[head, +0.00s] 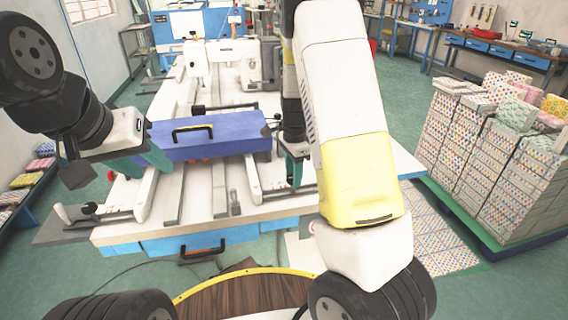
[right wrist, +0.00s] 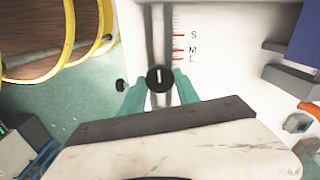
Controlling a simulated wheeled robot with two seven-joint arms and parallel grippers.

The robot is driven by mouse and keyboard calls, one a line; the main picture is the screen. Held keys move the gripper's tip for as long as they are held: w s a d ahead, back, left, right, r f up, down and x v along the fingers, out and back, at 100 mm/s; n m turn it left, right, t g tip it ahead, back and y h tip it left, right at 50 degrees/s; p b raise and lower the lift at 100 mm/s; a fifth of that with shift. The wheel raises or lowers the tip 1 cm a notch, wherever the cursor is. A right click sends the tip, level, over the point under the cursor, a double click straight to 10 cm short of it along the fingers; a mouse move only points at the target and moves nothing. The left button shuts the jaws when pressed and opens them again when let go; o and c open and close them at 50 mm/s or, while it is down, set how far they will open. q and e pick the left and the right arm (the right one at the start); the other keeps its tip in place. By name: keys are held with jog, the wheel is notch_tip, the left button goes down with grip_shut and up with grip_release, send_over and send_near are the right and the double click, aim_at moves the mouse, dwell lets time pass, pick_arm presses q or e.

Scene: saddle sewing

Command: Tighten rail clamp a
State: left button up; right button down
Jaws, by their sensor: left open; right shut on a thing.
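In the right wrist view a round black knob (right wrist: 160,77) with a white line sits on a grey rail (right wrist: 158,30) marked S, M and L; I take it for rail clamp a. My right gripper (right wrist: 161,88) is shut on this knob, with one teal finger at each side. In the head view my right gripper (head: 294,172) is low over the right side of the white table, and my arm hides part of it. My left gripper (head: 152,157) is open at the left end of the purple-blue box (head: 215,147).
The white table (head: 115,238) carries several metal rails (head: 220,190) and a blue drawer front (head: 205,240) below. A sewing machine (head: 225,62) stands at the back. Stacked patterned boxes (head: 490,150) stand at the right. A yellow hoop (right wrist: 103,18) is at upper left in the wrist view.

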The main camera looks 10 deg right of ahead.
jog(key=c, duration=0.9)
grip_release()
notch_tip(320, 180, up, 7)
jog(key=shift+f, duration=0.1)
jog(key=shift+r, duration=0.5)
